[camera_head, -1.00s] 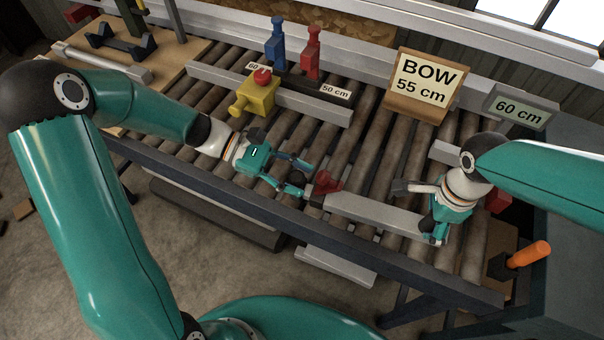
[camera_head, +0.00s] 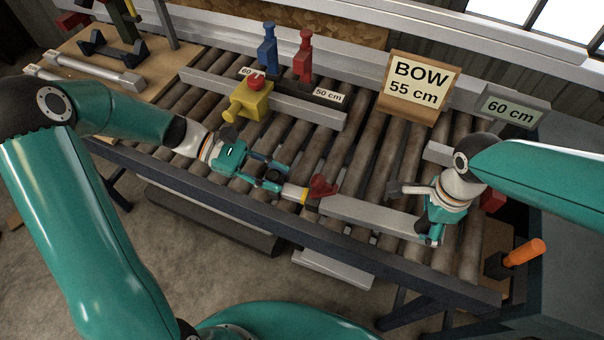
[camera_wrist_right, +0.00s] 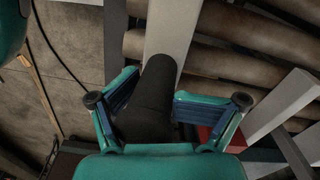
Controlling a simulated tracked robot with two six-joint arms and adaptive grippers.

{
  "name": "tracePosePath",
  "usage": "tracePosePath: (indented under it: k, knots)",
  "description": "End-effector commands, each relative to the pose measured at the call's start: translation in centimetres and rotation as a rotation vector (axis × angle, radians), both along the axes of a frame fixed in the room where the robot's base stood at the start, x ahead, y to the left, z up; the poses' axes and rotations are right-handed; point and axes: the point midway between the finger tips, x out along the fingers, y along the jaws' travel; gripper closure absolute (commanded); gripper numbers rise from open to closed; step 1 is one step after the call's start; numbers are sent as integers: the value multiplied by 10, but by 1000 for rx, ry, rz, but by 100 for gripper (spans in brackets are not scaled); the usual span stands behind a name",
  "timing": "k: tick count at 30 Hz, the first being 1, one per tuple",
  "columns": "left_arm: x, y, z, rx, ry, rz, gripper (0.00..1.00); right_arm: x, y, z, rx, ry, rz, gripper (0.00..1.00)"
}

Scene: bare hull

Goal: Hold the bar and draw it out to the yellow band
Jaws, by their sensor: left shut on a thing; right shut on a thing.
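A grey beam (camera_head: 365,215) lies on the rollers, with a red lever (camera_head: 321,187) at its left end. A short pale bar (camera_head: 292,191) sticks out of that end, and a yellow band (camera_head: 304,195) shows on it beside the red lever. My left gripper (camera_head: 276,180) is shut on the outer end of the bar. My right gripper (camera_head: 430,234) is shut on the beam's right end. In the right wrist view the right fingers (camera_wrist_right: 170,110) stand either side of a black grip (camera_wrist_right: 150,95) on the grey beam (camera_wrist_right: 168,30).
A sign reading BOW 55 cm (camera_head: 419,85) and a 60 cm plate (camera_head: 512,107) stand behind. A yellow block with a red knob (camera_head: 250,98) and blue (camera_head: 267,50) and red (camera_head: 303,58) posts stand at the back. An orange handle (camera_head: 525,252) is at right.

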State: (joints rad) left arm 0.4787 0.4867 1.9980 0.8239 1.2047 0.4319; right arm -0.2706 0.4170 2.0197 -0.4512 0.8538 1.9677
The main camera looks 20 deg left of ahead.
Motion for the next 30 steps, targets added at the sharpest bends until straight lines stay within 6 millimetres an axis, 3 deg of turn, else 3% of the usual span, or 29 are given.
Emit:
tracePosePath:
  k: [1, 2, 6, 20, 30]
  knots:
    - [0, 0, 0, 1, 0, 1, 100, -2, -1, -3, -3, 9, 0, 73]
    - [0, 0, 0, 1, 0, 1, 66, -2, -1, -3, -4, 8, 0, 73]
    - [0, 0, 0, 1, 0, 1, 42, -2, -1, -3, -4, 7, 0, 73]
    - [0, 8, 3, 2, -2, 3, 40, -2, -1, -3, -4, 7, 0, 73]
    - [-3, 64, 25, 3, -3, 5, 40, -2, -1, -3, -4, 7, 0, 73]
